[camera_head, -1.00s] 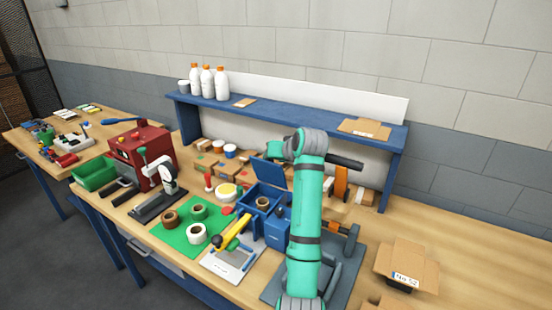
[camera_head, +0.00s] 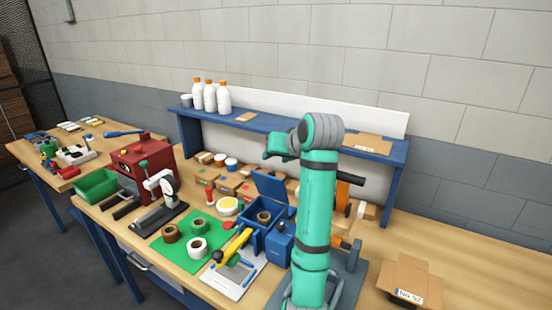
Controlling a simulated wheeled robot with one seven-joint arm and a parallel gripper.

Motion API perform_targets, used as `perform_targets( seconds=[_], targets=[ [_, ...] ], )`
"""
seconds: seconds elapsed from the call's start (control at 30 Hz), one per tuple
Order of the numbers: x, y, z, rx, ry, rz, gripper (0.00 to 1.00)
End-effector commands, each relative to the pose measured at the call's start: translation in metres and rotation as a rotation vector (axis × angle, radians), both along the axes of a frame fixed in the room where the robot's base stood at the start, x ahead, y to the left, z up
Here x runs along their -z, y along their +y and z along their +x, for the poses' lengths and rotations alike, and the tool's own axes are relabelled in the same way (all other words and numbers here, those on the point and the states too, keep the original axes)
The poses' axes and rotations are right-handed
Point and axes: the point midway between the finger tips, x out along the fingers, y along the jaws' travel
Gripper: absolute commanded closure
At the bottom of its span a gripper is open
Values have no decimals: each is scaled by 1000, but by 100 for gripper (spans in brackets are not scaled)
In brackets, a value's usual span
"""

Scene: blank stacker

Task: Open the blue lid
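A blue box (camera_head: 279,235) stands on the workbench left of my arm. Its blue lid (camera_head: 271,187) is raised and stands tilted up at the back of the box. A brown ring or roll (camera_head: 263,217) shows inside the open box. A second, smaller blue part (camera_head: 281,244) stands at the box's right front, next to my arm. My teal arm rises in front of the bench. My gripper is not visible, so I cannot see its relation to the lid.
A green mat (camera_head: 170,247) with several tape rolls lies left of the box, with a yellow-handled tool (camera_head: 233,246) in front. A blue shelf (camera_head: 285,127) with white bottles (camera_head: 210,97) spans the back. An open carton (camera_head: 411,276) stands at right. Bare bench lies further right.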

Motion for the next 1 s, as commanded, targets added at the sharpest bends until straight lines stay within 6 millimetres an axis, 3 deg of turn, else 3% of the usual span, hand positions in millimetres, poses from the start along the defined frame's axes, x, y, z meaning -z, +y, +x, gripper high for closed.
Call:
perform_targets(
  seconds=[0.1, 0.3, 0.73, 0.9, 1.0],
  targets=[
    [-11, 2, -22, -4, -3, 0, 62],
    [-21, 2, -47, -8, -2, 0, 62],
    [-25, 0, -57, -6, 0, -1, 62],
    [-19, -1, -55, -2, 0, 3, 100],
    [-5, -2, -52, 7, -1, 11, 100]
  ],
)
